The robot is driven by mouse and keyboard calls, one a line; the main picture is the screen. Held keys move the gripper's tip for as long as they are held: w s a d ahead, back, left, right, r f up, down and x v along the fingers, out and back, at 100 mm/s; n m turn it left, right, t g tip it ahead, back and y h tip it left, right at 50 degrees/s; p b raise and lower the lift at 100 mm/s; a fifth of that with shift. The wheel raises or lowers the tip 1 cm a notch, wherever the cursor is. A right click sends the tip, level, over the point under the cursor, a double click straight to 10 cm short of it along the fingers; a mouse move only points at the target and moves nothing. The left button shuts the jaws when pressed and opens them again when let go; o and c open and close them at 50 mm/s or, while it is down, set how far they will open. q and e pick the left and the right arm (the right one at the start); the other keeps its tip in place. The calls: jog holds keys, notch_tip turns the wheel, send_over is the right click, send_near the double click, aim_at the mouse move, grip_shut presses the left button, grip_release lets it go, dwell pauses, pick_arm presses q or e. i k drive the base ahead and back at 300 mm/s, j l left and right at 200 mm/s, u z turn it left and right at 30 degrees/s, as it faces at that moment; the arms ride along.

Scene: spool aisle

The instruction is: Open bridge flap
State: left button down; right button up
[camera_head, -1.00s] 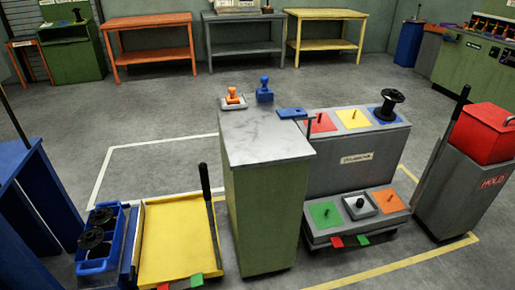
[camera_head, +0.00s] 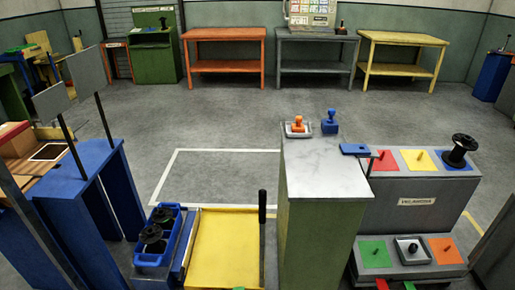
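A yellow panel (camera_head: 224,248) with a raised rim, likely the bridge flap, lies roughly flat at the lower middle, between a blue crate and a green cabinet. A black upright handle (camera_head: 262,208) stands at its right edge, beside the cabinet. The panel's near edge is at the bottom of the picture, so its hinge and latch cannot be made out. Neither of my grippers is in view.
The green cabinet (camera_head: 325,238) with a pale top stands right of the panel. A blue crate (camera_head: 150,258) holding black spools is on its left. Blue stands (camera_head: 75,195) with upright posts are farther left. Open floor (camera_head: 220,120) lies beyond, before the back tables.

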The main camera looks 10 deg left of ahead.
aim_at(183, 269)
jog(key=u, duration=1.1)
